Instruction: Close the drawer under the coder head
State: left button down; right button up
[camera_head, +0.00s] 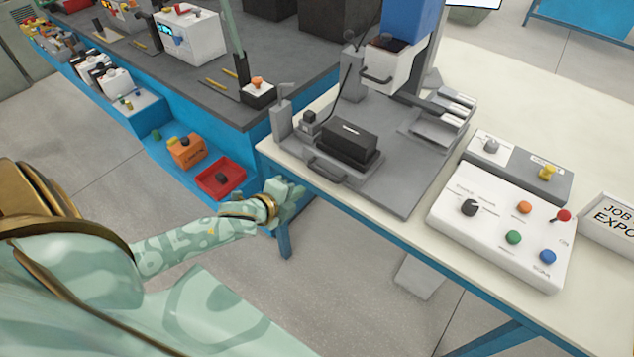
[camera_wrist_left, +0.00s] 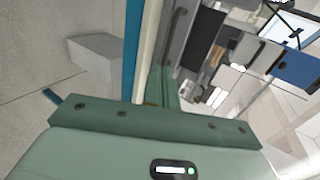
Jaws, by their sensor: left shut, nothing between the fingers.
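The coder head (camera_head: 395,65), a white block under a blue column, hangs above the back of a grey base plate (camera_head: 395,195). The drawer (camera_head: 308,155) is a low grey tray with a bar handle (camera_head: 326,172) on its front. It stands out from under the head, near the front table edge, and carries a black block (camera_head: 350,140), which also shows in the left wrist view (camera_wrist_left: 206,38). My left gripper (camera_head: 290,191) is shut and empty, beside the table edge, in front and left of the handle, apart from it. The left wrist view shows its fingers (camera_wrist_left: 164,88) close together. My right gripper is out of view.
A white control box (camera_head: 500,225) with coloured knobs stands right of the base plate on the cream table (camera_head: 405,232). A small grey post (camera_head: 281,118) stands left of the drawer. A blue shelf with a red bin (camera_head: 220,178) lies left of my gripper.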

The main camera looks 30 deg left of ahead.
pick_arm(q)
jog(key=x, duration=0.3)
jog(key=b+x, duration=0.1)
jog(key=x, duration=0.2)
jog(key=r+b+x, duration=0.1)
jog(key=x, duration=0.2)
jog(key=shift+w, duration=0.3)
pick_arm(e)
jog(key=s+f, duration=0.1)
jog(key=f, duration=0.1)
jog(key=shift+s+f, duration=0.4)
